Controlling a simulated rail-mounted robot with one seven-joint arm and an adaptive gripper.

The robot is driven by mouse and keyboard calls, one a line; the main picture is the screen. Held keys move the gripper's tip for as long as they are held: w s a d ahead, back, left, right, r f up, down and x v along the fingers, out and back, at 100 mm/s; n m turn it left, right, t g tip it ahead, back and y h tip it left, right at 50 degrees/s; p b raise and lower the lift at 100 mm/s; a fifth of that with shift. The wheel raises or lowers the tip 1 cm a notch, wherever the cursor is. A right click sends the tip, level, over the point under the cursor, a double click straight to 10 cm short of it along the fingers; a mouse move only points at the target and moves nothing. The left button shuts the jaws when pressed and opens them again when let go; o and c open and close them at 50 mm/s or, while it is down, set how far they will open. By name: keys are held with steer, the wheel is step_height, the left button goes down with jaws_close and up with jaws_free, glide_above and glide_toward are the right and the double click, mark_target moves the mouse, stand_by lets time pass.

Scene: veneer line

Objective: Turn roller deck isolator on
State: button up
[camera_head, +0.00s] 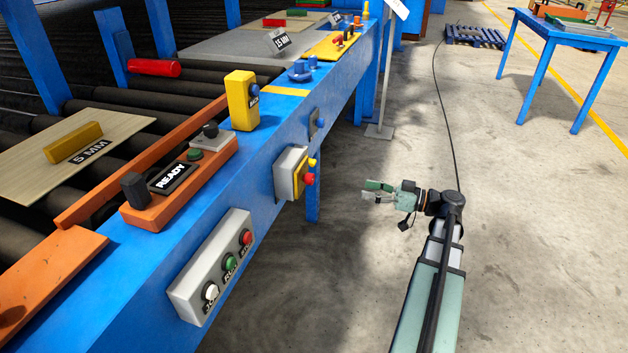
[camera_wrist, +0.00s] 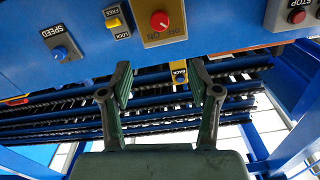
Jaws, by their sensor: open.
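A box with a yellow face and a red knob (camera_wrist: 160,20) is at the top middle of the wrist view, with an OFF/ON marking beside the knob. It looks like the isolator; which way the knob points is too small to tell. In the head view this box (camera_head: 286,175) is on the blue side of the roller deck. My gripper (camera_head: 368,191) is open and empty, to the right of the box with a gap of floor between them. In the wrist view my spread fingers (camera_wrist: 158,80) are below the knob and do not touch it.
A blue SPEED knob (camera_wrist: 60,53) and a FREE/LOCK switch (camera_wrist: 117,22) are left of the isolator. A grey button box (camera_head: 213,266) with white, green and red buttons is nearer on the rail. The floor around my arm is clear; a blue table (camera_head: 561,33) stands back right.

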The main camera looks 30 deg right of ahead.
mark_target(313, 179)
steer(key=b+x, duration=0.1)
steer(key=x, duration=1.5)
steer(key=shift+w+a+f+b, duration=0.1)
steer(key=shift+w+a+b, duration=0.1)
steer(key=shift+w+b, duration=0.15)
steer(key=c, duration=1.2)
